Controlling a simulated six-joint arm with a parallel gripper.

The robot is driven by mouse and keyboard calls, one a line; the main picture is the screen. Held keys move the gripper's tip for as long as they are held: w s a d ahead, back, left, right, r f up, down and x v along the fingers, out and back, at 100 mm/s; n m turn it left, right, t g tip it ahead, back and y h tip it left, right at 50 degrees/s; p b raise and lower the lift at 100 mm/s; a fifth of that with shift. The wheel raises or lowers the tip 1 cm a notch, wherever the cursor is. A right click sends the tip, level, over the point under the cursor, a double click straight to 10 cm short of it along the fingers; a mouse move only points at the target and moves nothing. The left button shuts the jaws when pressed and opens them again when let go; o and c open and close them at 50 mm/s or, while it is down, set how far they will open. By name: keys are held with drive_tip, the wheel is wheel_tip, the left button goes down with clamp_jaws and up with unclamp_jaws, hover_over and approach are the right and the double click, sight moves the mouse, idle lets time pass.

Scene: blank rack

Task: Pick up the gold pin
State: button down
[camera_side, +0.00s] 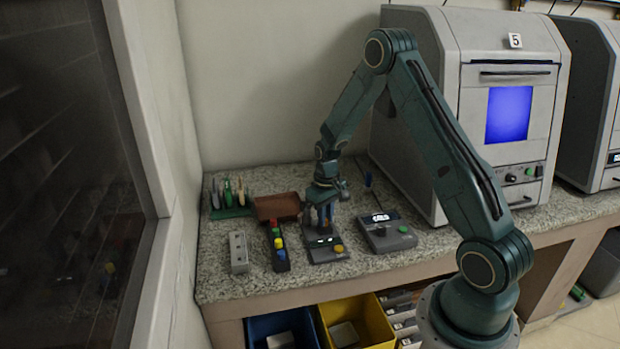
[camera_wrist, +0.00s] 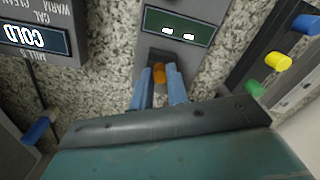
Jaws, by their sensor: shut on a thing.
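The gold pin (camera_wrist: 158,74) shows as a small orange-gold end between my two blue fingers in the wrist view. My gripper (camera_wrist: 159,86) is shut on it, with one finger on each side. The pin is over the end of a grey unit (camera_wrist: 150,53) with a lit display; I cannot tell whether it still sits in the unit or is clear of it. In the side view my gripper (camera_side: 322,224) points down over the back of that unit, and the pin is hidden there by the fingers.
A black strip (camera_side: 281,265) with coloured pegs and a grey block (camera_side: 239,253) are to the left. A grey control box (camera_side: 388,236) is close on the right. A brown tray (camera_side: 278,206) and green rack (camera_side: 231,212) stand behind. A large grey machine (camera_side: 455,80) is at right.

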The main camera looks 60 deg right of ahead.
drive_tip(key=shift+r, duration=0.1)
wheel_tip(320, 180, up, 20)
idle(0.7)
idle(0.5)
